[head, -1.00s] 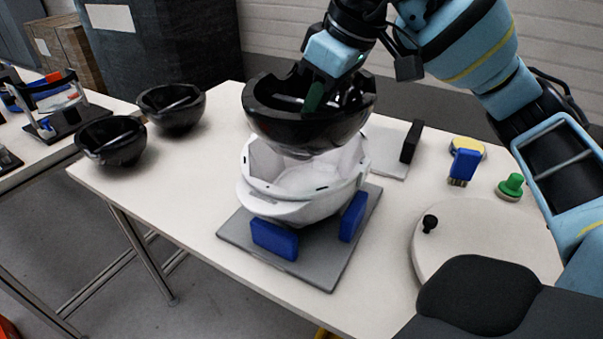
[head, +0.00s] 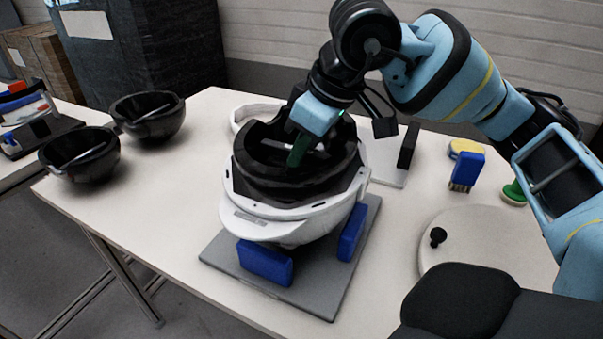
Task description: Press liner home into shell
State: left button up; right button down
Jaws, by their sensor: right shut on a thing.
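The white helmet shell (head: 290,229) sits open side up between blue blocks (head: 265,262) on a grey base plate (head: 325,304). The black liner (head: 290,185) sits down inside the shell's opening. Its upper rim stands above the shell's rim. Whether it touches the shell's bottom is hidden. My right gripper (head: 298,150) reaches down into the liner from above and is shut on it. The dark green fingers show, but the exact grip point is hard to see. My left gripper is not in view.
Two more black liners (head: 82,154) (head: 148,115) stand at the table's left. A white plate with a black block (head: 408,145) stands behind the shell.

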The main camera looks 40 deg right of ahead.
aim_at(307, 162)
jog(key=shift+f, duration=2.05)
jog(key=shift+b, duration=0.3)
jog(key=shift+f, duration=0.15)
jog(key=c, duration=1.4)
grip_release()
